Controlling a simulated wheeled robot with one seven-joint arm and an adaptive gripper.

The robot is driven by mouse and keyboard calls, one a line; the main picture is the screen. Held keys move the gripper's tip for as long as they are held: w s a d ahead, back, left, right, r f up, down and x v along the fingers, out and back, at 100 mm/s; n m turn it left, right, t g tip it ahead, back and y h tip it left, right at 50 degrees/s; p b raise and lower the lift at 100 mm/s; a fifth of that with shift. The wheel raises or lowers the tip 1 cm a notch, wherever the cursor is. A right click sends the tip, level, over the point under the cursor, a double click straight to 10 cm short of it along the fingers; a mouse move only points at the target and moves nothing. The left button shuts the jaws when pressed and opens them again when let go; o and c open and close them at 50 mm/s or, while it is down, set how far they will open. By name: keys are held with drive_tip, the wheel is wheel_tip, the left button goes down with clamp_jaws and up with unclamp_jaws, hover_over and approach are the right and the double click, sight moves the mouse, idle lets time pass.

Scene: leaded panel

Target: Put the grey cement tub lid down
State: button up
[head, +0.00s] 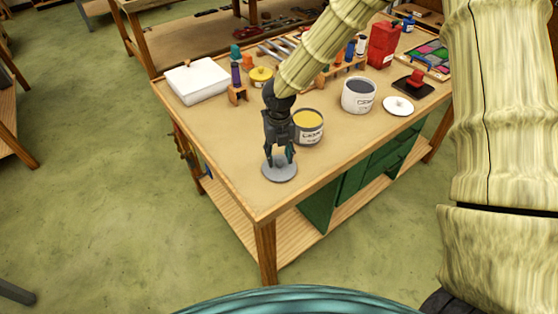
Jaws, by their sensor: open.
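The grey cement tub lid (279,172) is a flat round disc lying on the workbench near its front left corner. My gripper (279,161) points down right over the lid, its fingers apart around the middle of the disc. Whether the fingertips touch the lid or its knob is too small to tell. A tub with yellow contents (309,121) stands uncovered just behind and right of my gripper, partly hidden by it. A second, larger tub with grey contents (359,95) stands uncovered farther right.
A white lid-like disc (398,106) lies right of the grey tub. A white box (197,82) sits at the back left. A red container (382,45) stands at the back right. The bench top (225,140) is clear left of my gripper and along the front edge.

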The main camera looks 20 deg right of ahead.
sight(279, 161)
wheel_tip(279, 161, up, 9)
drive_tip(key=b, duration=0.1)
idle(0.4)
idle(0.3)
